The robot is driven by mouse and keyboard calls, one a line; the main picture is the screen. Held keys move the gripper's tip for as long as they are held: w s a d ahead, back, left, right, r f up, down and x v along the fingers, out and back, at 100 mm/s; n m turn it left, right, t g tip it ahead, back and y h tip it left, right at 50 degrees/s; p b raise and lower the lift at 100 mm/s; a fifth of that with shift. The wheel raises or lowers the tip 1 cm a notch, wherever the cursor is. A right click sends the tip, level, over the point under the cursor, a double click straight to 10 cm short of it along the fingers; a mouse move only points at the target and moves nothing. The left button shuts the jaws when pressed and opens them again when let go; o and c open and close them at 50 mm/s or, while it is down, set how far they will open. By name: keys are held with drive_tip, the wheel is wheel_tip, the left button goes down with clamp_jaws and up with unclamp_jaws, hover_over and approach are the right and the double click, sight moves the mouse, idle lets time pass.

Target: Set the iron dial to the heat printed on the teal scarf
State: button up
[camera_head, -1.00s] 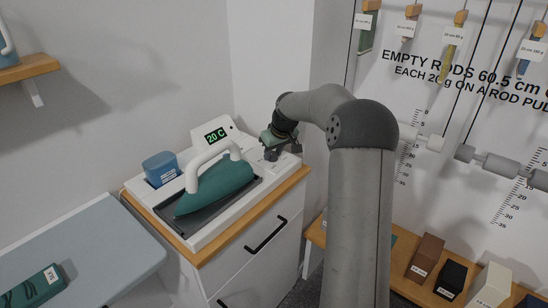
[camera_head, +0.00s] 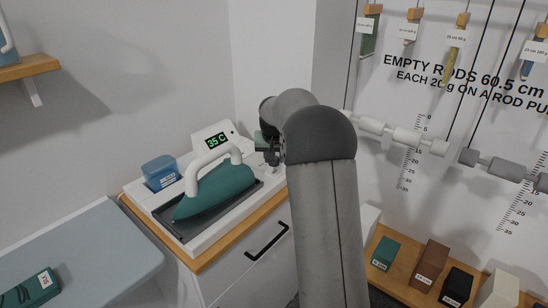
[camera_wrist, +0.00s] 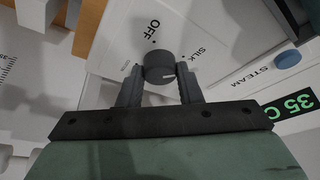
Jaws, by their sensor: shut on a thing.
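The iron dial (camera_wrist: 160,68) is a small dark grey knob on a white panel, with a pale line near its lower side in the wrist view. My gripper (camera_wrist: 160,82) is shut on it, one finger on each side. In the head view my gripper (camera_head: 268,152) is partly hidden by my arm, and the dial is hidden. The display (camera_head: 215,141) reads 35 C. A folded dark teal cloth (camera_head: 32,289), perhaps the scarf, lies at lower left; its label is too small to read.
The teal iron (camera_head: 218,190) with a white handle rests on the station left of my gripper. A blue STEAM button (camera_wrist: 288,59) is near the dial. The pale board (camera_head: 95,245) is mostly clear.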

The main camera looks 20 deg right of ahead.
idle(0.3)
drive_tip(key=o, duration=1)
drive_tip(key=v, duration=1.7)
drive_tip(key=shift+r, duration=0.25)
drive_tip(key=shift+a, duration=0.1)
drive_tip(key=s+a+f+n+g+p, duration=0.1)
drive_tip(key=s+a+f, duration=0.4)
drive_tip(key=s, duration=0.6)
drive_tip(key=s+a+f+n+g+y+p, duration=0.1)
drive_tip(key=s+a+f, duration=0.4)
drive_tip(key=s, duration=0.7)
drive_tip(key=s+a+f+n+g+y, duration=0.1)
drive_tip(key=s+a+f+n, duration=0.2)
drive_tip(key=s, duration=0.9)
drive_tip(key=shift+a+f+n+g+p, duration=0.15)
drive_tip(key=shift+a+f, duration=0.25)
drive_tip(key=shift+a, duration=0.3)
drive_tip(key=shift+a+f+n+g+p, duration=0.1)
drive_tip(key=shift+a+f, duration=0.35)
drive_tip(key=shift+a, duration=0.25)
drive_tip(key=shift+a+f+n+g+p, duration=0.15)
drive_tip(key=shift+a+f, duration=0.25)
drive_tip(key=shift+a, duration=0.3)
